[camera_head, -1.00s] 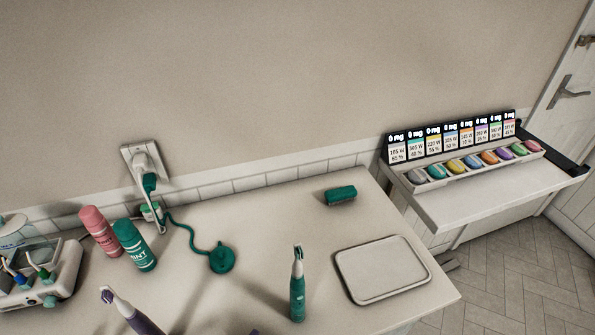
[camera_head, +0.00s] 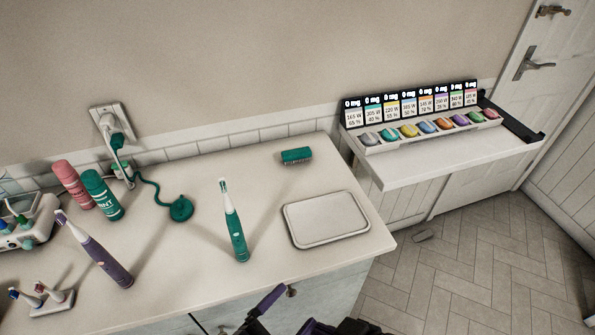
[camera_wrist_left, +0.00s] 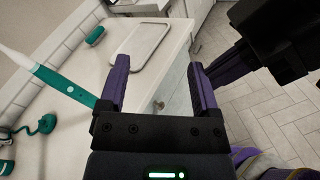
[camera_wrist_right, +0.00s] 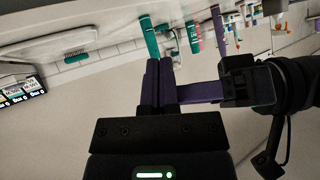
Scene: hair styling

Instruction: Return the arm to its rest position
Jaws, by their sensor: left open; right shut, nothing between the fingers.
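My left gripper (camera_wrist_left: 158,65) is open and empty in the left wrist view, with its purple fingers spread. In the head view its purple-tipped fingers show at the bottom, in front of the counter's front edge. My right gripper (camera_wrist_right: 160,68) is shut with nothing between its fingers in the right wrist view. My left gripper's purple finger and dark body (camera_wrist_right: 238,85) show close beside it. In the left wrist view, parts of my right gripper (camera_wrist_left: 238,62) appear close to my left gripper's right finger. Both grippers look clear of the objects on the counter.
On the white counter (camera_head: 205,290) stand a green toothbrush (camera_head: 234,225), a purple toothbrush (camera_head: 97,252), a mint can (camera_head: 102,195) and a pink can (camera_head: 72,185). A white tray (camera_head: 326,218) and green brush (camera_head: 296,156) lie right. A capsule display (camera_head: 420,122) stands beyond.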

